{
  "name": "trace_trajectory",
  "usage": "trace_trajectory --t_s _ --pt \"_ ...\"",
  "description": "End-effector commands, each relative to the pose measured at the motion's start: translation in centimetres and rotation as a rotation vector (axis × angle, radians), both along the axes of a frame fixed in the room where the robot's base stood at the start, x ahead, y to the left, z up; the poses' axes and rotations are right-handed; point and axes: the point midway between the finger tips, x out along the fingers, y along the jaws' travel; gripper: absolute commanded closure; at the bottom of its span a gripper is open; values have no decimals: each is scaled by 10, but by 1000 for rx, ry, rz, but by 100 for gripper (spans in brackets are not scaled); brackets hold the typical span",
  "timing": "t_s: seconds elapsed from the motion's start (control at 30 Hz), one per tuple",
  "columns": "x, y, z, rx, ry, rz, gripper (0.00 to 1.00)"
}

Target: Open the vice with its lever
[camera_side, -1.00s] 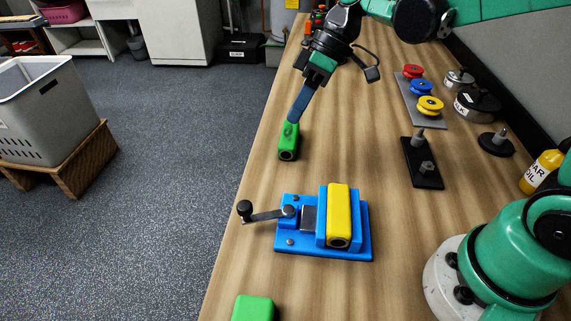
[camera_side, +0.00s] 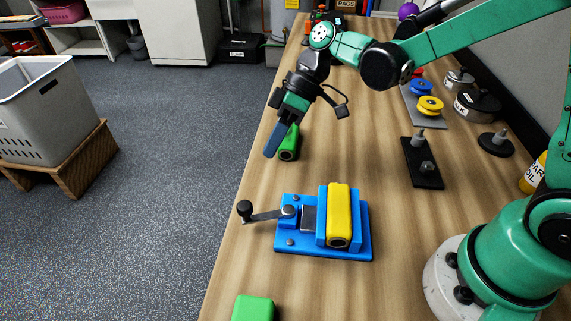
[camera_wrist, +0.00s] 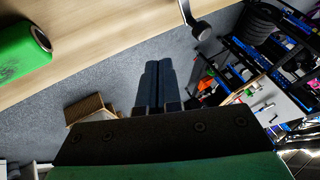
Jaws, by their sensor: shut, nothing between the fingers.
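The blue vice (camera_side: 284,246) stands on the bench in the side view. A yellow block (camera_side: 340,215) sits between its jaws. Its lever (camera_side: 265,216) points left and ends in a black knob (camera_side: 244,209) over the bench's left edge. In the wrist view the lever's knob end (camera_wrist: 200,30) shows at the top. My gripper (camera_side: 269,154) is shut and empty, above the bench's left edge, beyond the vice and apart from the lever. Its closed fingers also show in the wrist view (camera_wrist: 157,70).
Another green block (camera_side: 253,308) lies at the front. A black plate with pegs (camera_side: 422,165) and a spool rack (camera_side: 412,110) stand to the right. Left of the bench is open floor.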

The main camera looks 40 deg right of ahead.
Motion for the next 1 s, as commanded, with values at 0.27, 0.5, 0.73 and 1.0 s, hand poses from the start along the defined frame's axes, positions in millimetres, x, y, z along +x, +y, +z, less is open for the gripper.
trace_trajectory --t_s 0.27,0.5,0.73,1.0 --pt "-10 36 -34 1 0 4 100" --pt "-25 53 -35 0 1 2 100" --pt "-26 54 -35 0 1 -1 100" --pt "-26 55 -35 0 1 7 100"
